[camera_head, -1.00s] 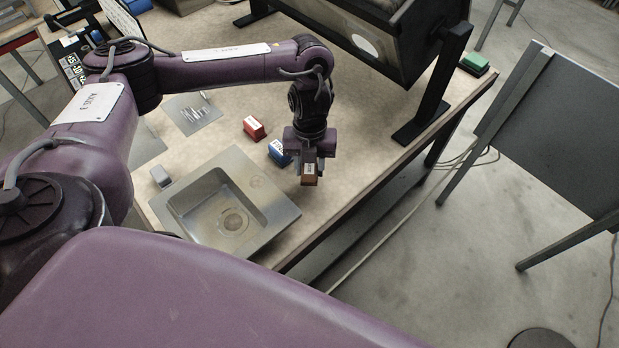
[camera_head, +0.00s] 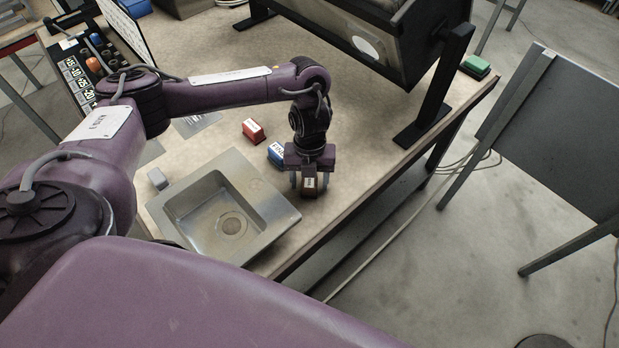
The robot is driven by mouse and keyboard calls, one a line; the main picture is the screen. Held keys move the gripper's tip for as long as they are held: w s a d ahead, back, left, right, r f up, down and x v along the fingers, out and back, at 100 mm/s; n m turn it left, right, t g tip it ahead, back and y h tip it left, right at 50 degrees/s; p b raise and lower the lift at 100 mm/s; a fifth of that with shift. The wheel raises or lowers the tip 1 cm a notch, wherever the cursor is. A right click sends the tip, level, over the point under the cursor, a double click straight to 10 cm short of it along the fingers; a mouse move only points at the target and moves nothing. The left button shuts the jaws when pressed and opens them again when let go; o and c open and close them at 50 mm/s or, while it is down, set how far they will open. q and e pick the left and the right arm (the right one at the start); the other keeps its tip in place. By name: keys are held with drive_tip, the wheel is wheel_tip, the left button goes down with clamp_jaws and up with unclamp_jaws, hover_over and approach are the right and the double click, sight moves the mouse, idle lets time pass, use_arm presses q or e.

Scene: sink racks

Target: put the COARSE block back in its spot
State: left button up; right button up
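My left gripper (camera_head: 310,181) points down at the front edge of the table, right of the sink. It is shut on a brown block (camera_head: 308,193) with a small white label, which sits between its fingers. The label is too small to read, so I cannot confirm that it says COARSE. I cannot tell whether the block touches the table. A blue block (camera_head: 276,155) with a white label lies just behind and left of the gripper, partly hidden by it. A red block (camera_head: 253,131) lies farther back. My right gripper is not in view.
The metal sink (camera_head: 282,217) is close on the left of the gripper. A small grey block (camera_head: 157,179) lies at its left rim. A large dark-framed rack (camera_head: 420,135) stands behind right. A green block (camera_head: 477,65) lies at the far right corner. The tabletop right of the gripper is clear.

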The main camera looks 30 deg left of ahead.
use_arm(q)
drive_tip(key=shift+r, duration=0.15)
drive_tip(key=shift+w+r, duration=0.1)
drive_tip(key=shift+r, duration=0.2)
wheel_tip(320, 180, up, 11)
drive_tip(key=w+p, duration=0.1)
drive_tip(key=p, duration=0.2)
drive_tip(key=shift+a+r, duration=0.2)
drive_tip(key=shift+a, duration=0.15)
